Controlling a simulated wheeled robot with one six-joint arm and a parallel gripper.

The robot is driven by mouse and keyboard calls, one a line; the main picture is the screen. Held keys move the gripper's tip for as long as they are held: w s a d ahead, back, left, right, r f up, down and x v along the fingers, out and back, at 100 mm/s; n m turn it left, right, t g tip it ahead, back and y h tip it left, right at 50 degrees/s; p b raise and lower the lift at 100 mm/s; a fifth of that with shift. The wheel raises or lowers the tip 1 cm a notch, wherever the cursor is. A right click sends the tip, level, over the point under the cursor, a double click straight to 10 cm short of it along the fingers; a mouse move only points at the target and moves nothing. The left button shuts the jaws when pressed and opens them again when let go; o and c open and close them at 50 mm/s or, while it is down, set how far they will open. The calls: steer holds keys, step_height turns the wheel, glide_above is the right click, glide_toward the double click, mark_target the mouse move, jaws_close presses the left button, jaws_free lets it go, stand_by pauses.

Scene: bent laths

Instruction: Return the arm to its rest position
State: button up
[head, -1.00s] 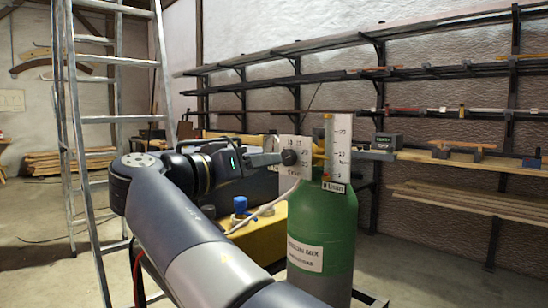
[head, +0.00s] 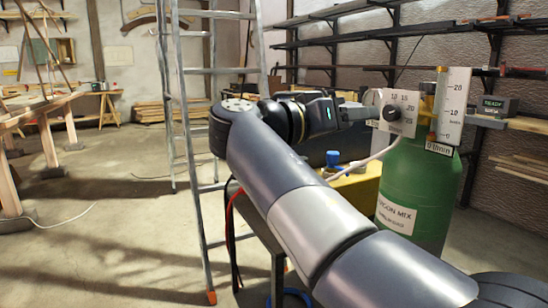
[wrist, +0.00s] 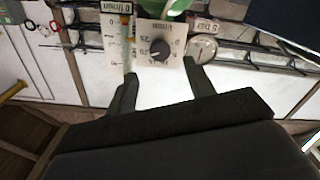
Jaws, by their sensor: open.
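My gripper (head: 372,113) is at the left of the white dial plate on the green gas cylinder (head: 412,190). In the wrist view my gripper (wrist: 160,70) has its two fingers apart with nothing between them. The dark round knob (head: 391,113) shows beyond the fingertips in the wrist view (wrist: 160,50). Whether a fingertip touches the plate cannot be told. My arm is stretched out from the lower right of the head view.
A white scale plate (head: 453,105) and a small box reading READY (head: 493,104) stand beside the knob. A metal ladder (head: 190,150) rises left of my arm. Wall shelves (head: 390,30) are behind. A workbench (head: 40,108) is far left, with open floor before it.

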mark_target(388, 115)
steer(key=b+x, duration=0.1)
steer(key=x, duration=0.7)
steer(key=shift+w+d+b, duration=0.1)
steer(key=shift+d+b, duration=0.2)
steer(key=shift+a, duration=0.1)
